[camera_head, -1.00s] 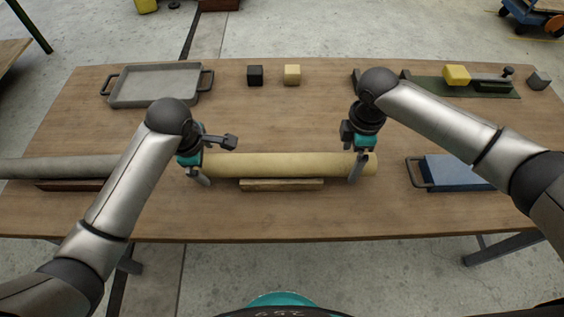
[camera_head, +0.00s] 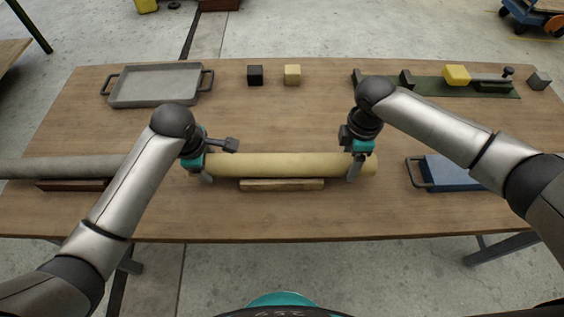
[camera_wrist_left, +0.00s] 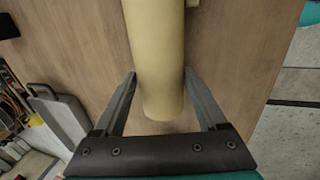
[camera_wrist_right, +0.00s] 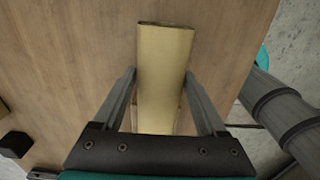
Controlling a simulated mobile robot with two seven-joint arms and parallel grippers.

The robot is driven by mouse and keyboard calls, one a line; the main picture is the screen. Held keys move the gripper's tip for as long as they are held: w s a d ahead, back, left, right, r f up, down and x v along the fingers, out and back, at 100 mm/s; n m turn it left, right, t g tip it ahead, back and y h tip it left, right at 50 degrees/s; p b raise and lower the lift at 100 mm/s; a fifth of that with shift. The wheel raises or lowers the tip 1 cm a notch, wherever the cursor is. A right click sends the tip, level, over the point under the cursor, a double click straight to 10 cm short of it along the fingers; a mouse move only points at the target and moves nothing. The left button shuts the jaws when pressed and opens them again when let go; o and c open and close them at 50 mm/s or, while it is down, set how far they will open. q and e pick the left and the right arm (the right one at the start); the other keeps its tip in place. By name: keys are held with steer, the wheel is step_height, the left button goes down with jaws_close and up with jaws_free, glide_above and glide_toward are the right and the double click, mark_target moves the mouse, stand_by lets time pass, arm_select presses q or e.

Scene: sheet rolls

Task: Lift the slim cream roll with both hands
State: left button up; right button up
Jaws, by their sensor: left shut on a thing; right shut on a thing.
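The slim cream roll (camera_head: 280,165) lies level across the table's front middle, over a low wooden support (camera_head: 282,185). I cannot tell a gap between them. My left gripper (camera_head: 207,174) is shut on the roll near its left end; in the left wrist view the roll (camera_wrist_left: 158,60) runs between both fingers. My right gripper (camera_head: 354,172) is shut on the roll near its right end; the right wrist view shows the roll (camera_wrist_right: 163,75) between its fingers. The gripped parts are partly hidden by the grippers in the head view.
A grey roll (camera_head: 60,168) lies at the left on a dark support (camera_head: 75,185), partly behind my left arm. A blue block with a handle (camera_head: 452,173) is at the right. A grey tray (camera_head: 155,86), black cube (camera_head: 255,75) and cream cube (camera_head: 292,74) stand at the back.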

arm_select(q)
jaws_close()
arm_select(e)
jaws_close()
arm_select(q)
steer(key=shift+r, duration=0.25)
arm_select(e)
steer(key=shift+w+r, duration=0.1)
steer(key=shift+r, duration=0.15)
